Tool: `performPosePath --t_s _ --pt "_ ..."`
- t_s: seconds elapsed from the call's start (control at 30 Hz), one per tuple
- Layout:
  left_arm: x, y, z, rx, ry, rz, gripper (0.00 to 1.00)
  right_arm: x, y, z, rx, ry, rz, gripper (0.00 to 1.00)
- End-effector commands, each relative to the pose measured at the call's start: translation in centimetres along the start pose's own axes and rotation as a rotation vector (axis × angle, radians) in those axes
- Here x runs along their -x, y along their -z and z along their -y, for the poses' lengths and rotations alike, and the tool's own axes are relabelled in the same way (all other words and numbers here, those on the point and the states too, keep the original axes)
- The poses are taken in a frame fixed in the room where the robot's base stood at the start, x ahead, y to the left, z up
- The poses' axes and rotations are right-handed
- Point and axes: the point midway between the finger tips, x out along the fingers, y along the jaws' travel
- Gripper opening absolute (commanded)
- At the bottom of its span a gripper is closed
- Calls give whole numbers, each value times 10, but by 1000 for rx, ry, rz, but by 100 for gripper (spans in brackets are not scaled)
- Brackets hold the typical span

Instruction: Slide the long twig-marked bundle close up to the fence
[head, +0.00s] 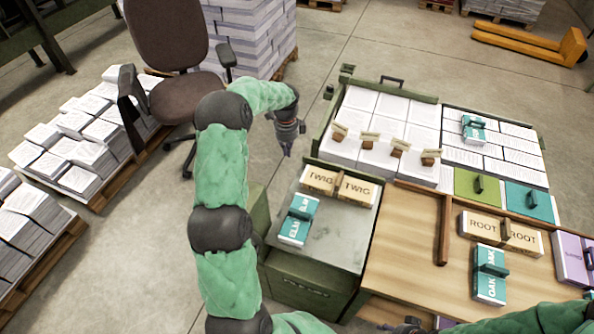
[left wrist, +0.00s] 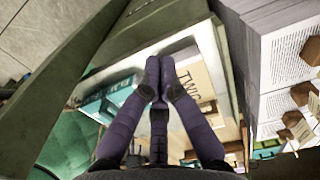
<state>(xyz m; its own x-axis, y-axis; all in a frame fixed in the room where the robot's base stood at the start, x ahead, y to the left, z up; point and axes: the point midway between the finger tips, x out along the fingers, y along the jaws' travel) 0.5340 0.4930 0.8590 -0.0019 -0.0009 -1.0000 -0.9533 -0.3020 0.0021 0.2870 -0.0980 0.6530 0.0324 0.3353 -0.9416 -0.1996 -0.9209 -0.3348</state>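The long tan bundle marked TWIG twice (head: 318,179) lies on the grey metal top (head: 338,232), with a brown block standing at its middle. It also shows in the left wrist view (left wrist: 188,80), partly behind my fingers. My left gripper (head: 288,154) hangs pointing down beyond the upper left of this bundle, apart from it. Its fingertips meet in the left wrist view (left wrist: 160,72), with nothing seen between them. A raised wooden strip (head: 443,230), possibly the fence, stands right of the metal top. A dark part of my right arm (head: 408,326) shows at the bottom edge; its fingers are unclear.
A teal ELM bundle (head: 297,221) lies below the TWIG bundle. Paper stacks with small wooden blocks (head: 366,157) stand behind. The wooden tabletop (head: 400,262) is bare left of the strip. ROOT (head: 478,224) and OAK (head: 488,287) bundles lie right of it.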

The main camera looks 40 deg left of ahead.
Motion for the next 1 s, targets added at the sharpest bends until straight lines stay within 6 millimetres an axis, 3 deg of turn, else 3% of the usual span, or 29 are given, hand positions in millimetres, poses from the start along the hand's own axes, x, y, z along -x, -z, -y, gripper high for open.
performPosePath --t_s 0.27,0.7,0.8,1.0 --pt "-28 0 0 1 -2 -1 0 -11 1 -4 0 0 0 47" --pt "-109 1 0 -1 -1 0 0 -37 2 -13 0 0 0 47" --pt "-104 19 1 -3 3 -1 0 -42 2 -15 0 0 0 47" --pt "-102 37 0 -1 1 -2 0 -47 2 -17 0 0 0 47"
